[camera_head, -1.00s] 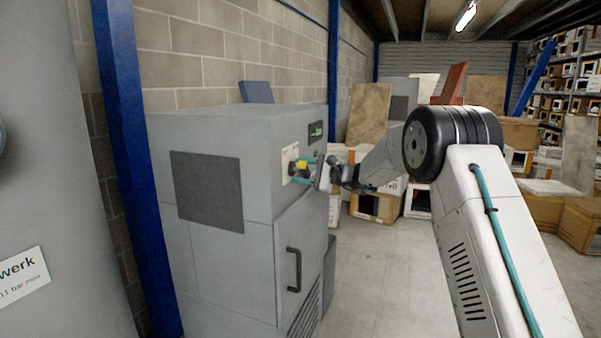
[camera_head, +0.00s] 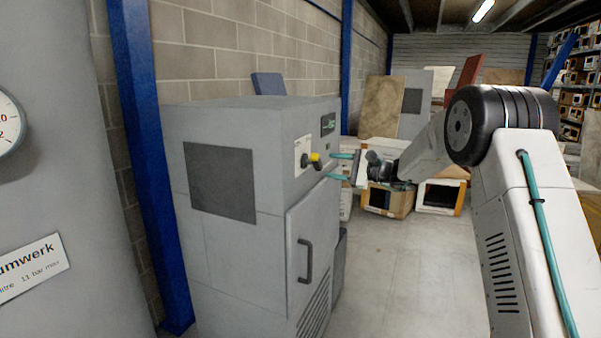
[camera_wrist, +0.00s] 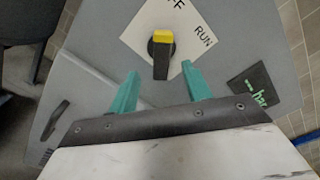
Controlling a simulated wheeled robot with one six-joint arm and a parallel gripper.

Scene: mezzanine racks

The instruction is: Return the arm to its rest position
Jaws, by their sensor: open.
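My gripper (camera_head: 338,166) is open and empty, with its two teal fingers pointing at the front of a grey cabinet (camera_head: 250,240). A black rotary switch with a yellow end (camera_head: 314,159) sits on a white plate (camera_head: 301,147) on that cabinet. In the wrist view the switch (camera_wrist: 161,55) stands beyond the gap between the teal fingertips (camera_wrist: 160,82), apart from them. The plate (camera_wrist: 150,25) reads "RUN" on the right and "FF" at the top, partly cut off. The yellow end points toward the top of the wrist view.
The cabinet has a black door handle (camera_head: 305,262). A blue post (camera_head: 145,170) and a grey tank with a gauge (camera_head: 8,120) stand at the left. Cardboard boxes (camera_head: 388,200) lie behind my arm.

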